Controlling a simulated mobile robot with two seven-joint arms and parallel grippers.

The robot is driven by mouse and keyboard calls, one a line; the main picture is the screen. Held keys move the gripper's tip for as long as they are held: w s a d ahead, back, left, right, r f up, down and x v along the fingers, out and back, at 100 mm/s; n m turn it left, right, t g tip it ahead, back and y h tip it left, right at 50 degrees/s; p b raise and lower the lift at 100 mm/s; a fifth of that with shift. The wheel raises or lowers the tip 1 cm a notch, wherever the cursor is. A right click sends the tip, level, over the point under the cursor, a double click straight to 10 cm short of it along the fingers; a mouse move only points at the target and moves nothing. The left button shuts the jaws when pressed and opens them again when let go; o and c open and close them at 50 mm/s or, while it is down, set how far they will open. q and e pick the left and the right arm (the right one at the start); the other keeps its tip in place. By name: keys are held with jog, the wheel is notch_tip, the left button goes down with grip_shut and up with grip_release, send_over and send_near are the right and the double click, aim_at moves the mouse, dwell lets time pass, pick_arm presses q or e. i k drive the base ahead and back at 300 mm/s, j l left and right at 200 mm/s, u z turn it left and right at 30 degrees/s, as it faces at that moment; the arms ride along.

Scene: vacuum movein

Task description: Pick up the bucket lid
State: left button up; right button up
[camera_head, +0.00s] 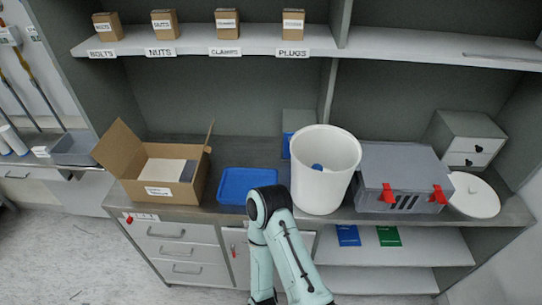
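The white round bucket lid (474,196) lies flat at the right end of the counter, beside a grey toolbox. The white bucket (318,190) stands upright and open near the middle of the counter, with something small and blue inside. One of my arms shows at the bottom centre, with its bent joint in front of the counter between the blue tray and the bucket. Neither gripper can be seen.
The grey toolbox (398,168) with red latches stands between bucket and lid. A small drawer unit (462,140) is behind the lid. An open cardboard box (150,165) and a blue tray (243,184) are on the left. A shelf (210,42) with small boxes runs above.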

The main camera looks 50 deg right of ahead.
aim_at(473, 196)
jog(key=z, duration=3.3)
